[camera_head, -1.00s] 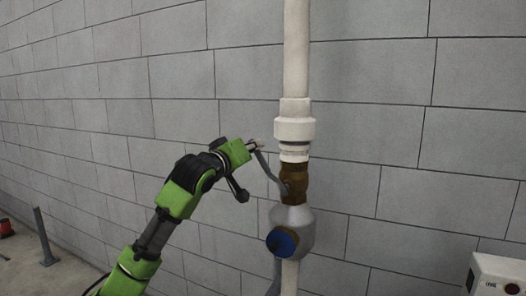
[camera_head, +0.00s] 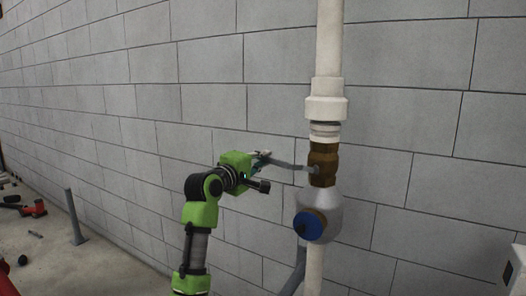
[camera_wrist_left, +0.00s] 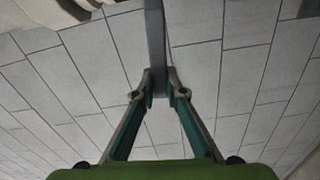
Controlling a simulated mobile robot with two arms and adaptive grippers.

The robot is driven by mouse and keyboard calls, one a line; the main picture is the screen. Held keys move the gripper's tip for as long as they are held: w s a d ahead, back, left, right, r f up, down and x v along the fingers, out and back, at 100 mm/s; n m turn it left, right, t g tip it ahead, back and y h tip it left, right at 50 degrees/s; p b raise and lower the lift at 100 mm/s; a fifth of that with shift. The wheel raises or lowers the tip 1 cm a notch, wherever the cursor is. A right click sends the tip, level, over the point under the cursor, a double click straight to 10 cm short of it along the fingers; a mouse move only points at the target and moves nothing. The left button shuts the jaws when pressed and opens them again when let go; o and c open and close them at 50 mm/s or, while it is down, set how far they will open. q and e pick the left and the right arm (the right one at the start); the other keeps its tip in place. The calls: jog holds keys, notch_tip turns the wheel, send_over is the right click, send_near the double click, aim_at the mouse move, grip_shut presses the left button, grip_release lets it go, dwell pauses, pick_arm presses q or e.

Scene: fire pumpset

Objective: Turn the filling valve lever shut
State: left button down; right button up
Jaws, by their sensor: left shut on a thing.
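The filling valve is a brass body (camera_head: 323,164) on the white vertical pipe. Its grey lever (camera_head: 292,165) sticks out to the left, close to horizontal, with its free end slightly higher than the pivot. My left gripper (camera_head: 264,156) is at the free end of the lever, left of the pipe. In the left wrist view, the two fingers (camera_wrist_left: 160,90) close on the flat grey lever (camera_wrist_left: 156,45) from both sides. The lever runs up out of that picture. My right gripper is not in view.
Below the brass body is a grey fitting (camera_head: 325,213) with a blue round cap (camera_head: 309,225). A grey block wall (camera_head: 430,120) stands close behind the pipe. A grey post (camera_head: 75,217) and red items (camera_head: 35,209) are on the floor at left.

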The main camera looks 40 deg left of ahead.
pick_arm(q)
jog(key=shift+w+d+f+n, duration=0.1)
jog(key=shift+d+f+n, duration=0.05)
jog(key=shift+f+n, duration=0.65)
jog(key=shift+f, duration=0.1)
jog(key=c, duration=2)
grip_release()
jog(key=shift+w+d, duration=0.4)
jog(key=shift+d, duration=0.05)
jog(key=v, duration=1.2)
jog(key=shift+s, duration=0.15)
